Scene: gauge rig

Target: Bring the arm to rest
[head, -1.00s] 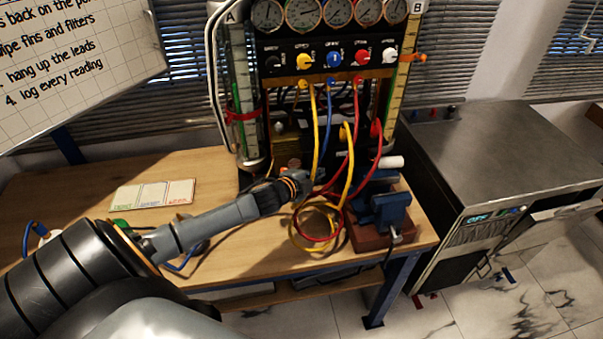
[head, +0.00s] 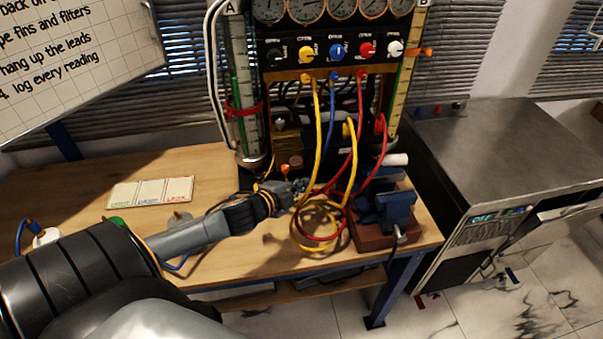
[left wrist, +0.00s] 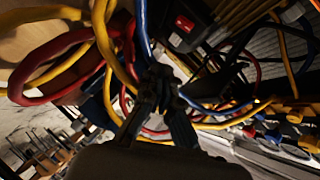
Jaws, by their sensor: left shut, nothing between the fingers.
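My left arm reaches in from the left over the wooden bench in the head view. Its gripper (head: 297,190) is at the coiled yellow and red hoses in front of the gauge rig (head: 335,62). In the left wrist view the gripper (left wrist: 163,82) is shut with nothing held, and red, yellow and blue hoses surround it closely. I cannot tell whether the fingers touch a hose. The yellow hose (head: 317,140) and the red hose (head: 379,150) hang from the rig and loop on the bench. My right gripper is not in view.
A blue vise (head: 392,208) on a red-brown base stands right of the hoses. A three-part card (head: 150,192) lies on the bench (head: 60,190) at left. A metal cabinet (head: 500,150) stands at right. A whiteboard (head: 75,60) hangs at upper left.

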